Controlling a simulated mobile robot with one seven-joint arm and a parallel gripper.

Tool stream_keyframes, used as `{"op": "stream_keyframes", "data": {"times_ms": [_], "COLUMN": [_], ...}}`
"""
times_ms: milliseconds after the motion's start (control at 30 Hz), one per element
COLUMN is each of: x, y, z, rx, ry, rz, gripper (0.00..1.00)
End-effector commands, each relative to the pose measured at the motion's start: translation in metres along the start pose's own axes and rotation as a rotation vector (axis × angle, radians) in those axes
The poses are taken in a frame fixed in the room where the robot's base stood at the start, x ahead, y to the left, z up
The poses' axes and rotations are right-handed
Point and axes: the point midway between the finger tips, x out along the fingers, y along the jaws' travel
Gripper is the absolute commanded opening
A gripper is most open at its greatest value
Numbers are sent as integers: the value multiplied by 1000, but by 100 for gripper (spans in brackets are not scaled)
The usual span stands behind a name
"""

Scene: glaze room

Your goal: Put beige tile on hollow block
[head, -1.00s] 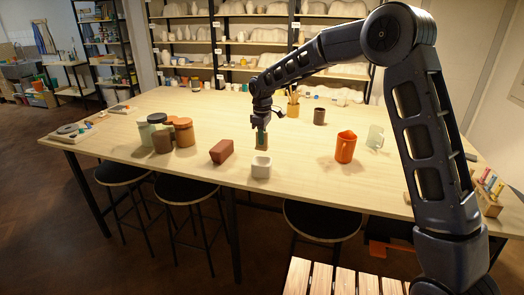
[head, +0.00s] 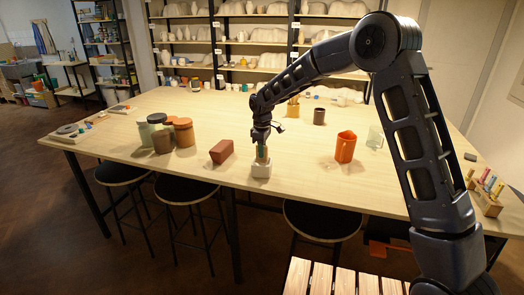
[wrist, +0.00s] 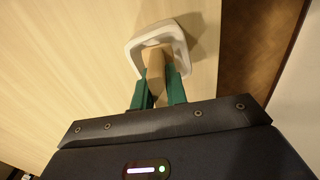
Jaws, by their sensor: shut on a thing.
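The white hollow block (head: 261,171) stands near the front edge of the table, with its square opening facing up. My gripper (head: 262,148) is directly above it and points down. In the wrist view my gripper (wrist: 158,92) has its green fingers shut on the beige tile (wrist: 155,70), held on edge. The tile's far end overlaps the opening of the hollow block (wrist: 181,40). I cannot tell whether the tile touches the block or is just above it.
A red-brown brick (head: 221,151) lies just left of the block. Several canisters (head: 184,132) stand further left. The wooden table (head: 300,175) is bare right of the block.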

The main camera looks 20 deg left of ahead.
Motion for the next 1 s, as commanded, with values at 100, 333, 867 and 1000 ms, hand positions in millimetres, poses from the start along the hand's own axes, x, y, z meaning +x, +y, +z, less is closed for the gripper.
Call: {"op": "stream_keyframes", "data": {"times_ms": [100,333,867,1000], "x": [0,0,-66,-91], "y": [0,0,1,1], "z": [0,0,0,0], "rx": [0,0,1,1], "ry": [0,0,3,2], "rz": [0,0,3,2], "gripper": [34,36,36,36]}}
